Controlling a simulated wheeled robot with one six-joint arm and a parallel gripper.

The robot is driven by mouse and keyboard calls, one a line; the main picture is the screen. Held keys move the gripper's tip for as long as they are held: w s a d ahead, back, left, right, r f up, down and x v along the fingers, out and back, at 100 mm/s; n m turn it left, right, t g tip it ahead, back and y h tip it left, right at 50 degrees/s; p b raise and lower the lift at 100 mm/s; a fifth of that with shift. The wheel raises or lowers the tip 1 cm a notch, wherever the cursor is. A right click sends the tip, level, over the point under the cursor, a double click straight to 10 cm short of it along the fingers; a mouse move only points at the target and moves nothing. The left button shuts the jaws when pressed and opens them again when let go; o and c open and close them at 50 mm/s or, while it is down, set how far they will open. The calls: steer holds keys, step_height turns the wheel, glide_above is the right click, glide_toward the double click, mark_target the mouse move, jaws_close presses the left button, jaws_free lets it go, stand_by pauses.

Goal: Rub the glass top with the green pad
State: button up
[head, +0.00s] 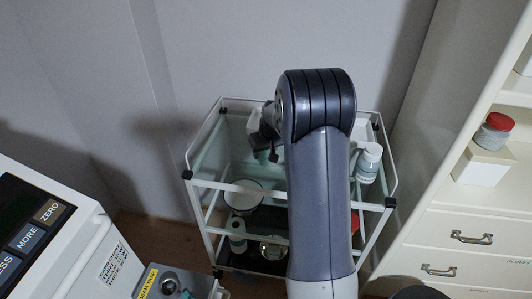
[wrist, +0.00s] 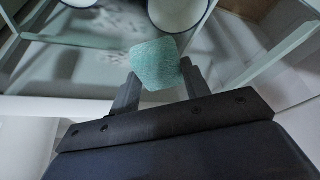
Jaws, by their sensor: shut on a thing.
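The green pad (wrist: 155,62) is between the two fingertips of my gripper (wrist: 158,82) in the wrist view. My gripper is shut on it. In the head view the gripper (head: 265,142) is over the left part of the trolley's top, partly hidden by my arm, and a bit of green shows below it. The glass top (head: 232,150) sits inside the white trolley frame. It also shows in the wrist view (wrist: 75,65). I cannot tell whether the pad touches the glass.
A white bottle (head: 369,162) stands at the right of the trolley top. A round white vessel (head: 243,196) and other items are lower in the trolley. A cream cabinet (head: 455,215) stands to the right, and a machine with a dark panel (head: 35,225) to the left.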

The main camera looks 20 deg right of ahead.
steer(key=shift+w+d, duration=0.15)
steer(key=shift+w, duration=0.05)
steer(key=shift+s+d+b, duration=0.3)
steer(key=shift+s+d, duration=0.15)
steer(key=shift+d, duration=0.2)
steer(key=shift+s+d+b, duration=0.3)
steer(key=shift+s+d, duration=0.1)
steer(key=shift+d, duration=0.2)
steer(key=shift+s+d+b, duration=0.3)
steer(key=shift+s+d, duration=0.4)
steer(key=shift+d, duration=0.35)
steer(key=shift+s+d+b, duration=0.35)
steer(key=shift+s+d, duration=0.35)
steer(key=shift+d, duration=0.3)
steer(key=shift+s+d+b, duration=0.3)
steer(key=shift+s+d, duration=0.4)
steer(key=shift+d, duration=0.35)
steer(key=shift+r, duration=0.1)
steer(key=shift+r, duration=0.1)
steer(key=shift+r+p, duration=2.05)
steer(key=shift+r, duration=0.85)
step_height(320, 180, up, 3)
steer(key=shift+p, duration=1)
